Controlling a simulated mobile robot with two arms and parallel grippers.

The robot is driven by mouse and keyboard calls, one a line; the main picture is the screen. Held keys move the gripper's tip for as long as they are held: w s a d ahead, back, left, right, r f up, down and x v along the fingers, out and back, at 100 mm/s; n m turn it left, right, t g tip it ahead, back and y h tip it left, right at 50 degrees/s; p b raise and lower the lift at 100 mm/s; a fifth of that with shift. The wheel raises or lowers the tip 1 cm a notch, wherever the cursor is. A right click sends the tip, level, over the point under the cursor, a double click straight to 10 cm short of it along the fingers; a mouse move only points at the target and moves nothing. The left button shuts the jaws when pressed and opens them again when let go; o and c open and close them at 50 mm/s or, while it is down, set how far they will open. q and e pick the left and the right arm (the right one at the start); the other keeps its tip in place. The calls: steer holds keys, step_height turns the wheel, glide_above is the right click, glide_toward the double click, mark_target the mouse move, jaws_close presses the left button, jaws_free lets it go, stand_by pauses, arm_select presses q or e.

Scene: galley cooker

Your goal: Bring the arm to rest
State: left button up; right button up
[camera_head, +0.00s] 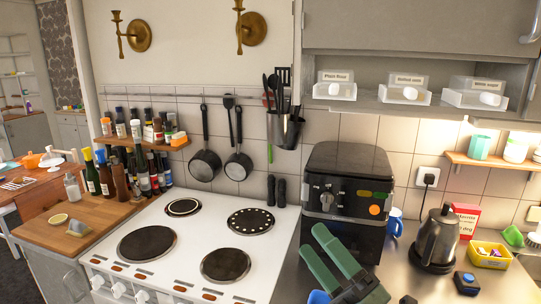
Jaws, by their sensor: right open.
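My right gripper (314,240) is at the lower middle of the head view. Its two green fingers are apart, with nothing seen between them. It points up and to the left, in front of the black air fryer (343,222) and above the counter (290,283), just right of the white cooker (192,262). I cannot tell whether it touches anything. My left gripper does not show.
A kettle (436,240), a blue mug (395,222) and a yellow tray (488,254) stand on the counter at right. Bottles (107,178) crowd the wooden counter (88,216) at left. Pans (205,165) and utensils hang behind. The hob is clear.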

steer(key=s+d+f+m+g+h, duration=0.1)
steer(key=d+f+m+h, duration=0.7)
steer(key=m, duration=0.3)
steer(key=s+d+f+m+g+h, duration=0.1)
steer(key=d+f+m+g+h, duration=0.1)
steer(key=d+f+m+h, duration=0.6)
steer(key=s+a+f+m+g+y, duration=0.15)
steer(key=s+f+m+g, duration=0.35)
steer(key=s+f, duration=0.55)
steer(key=s+a+f+m+g+h, duration=0.1)
steer(key=s+a+f+m+g, duration=0.15)
steer(key=s+f+g, duration=0.65)
steer(key=s+f+t, duration=0.1)
steer(key=s+f, duration=0.2)
steer(key=f, duration=1.1)
steer(key=s+f, duration=0.2)
steer(key=f, duration=1.2)
steer(key=s+d+f+g, duration=0.1)
steer(key=s+d+f, duration=0.2)
steer(key=s+f, duration=1.2)
steer(key=shift+s, duration=0.55)
steer(key=shift+n, duration=0.25)
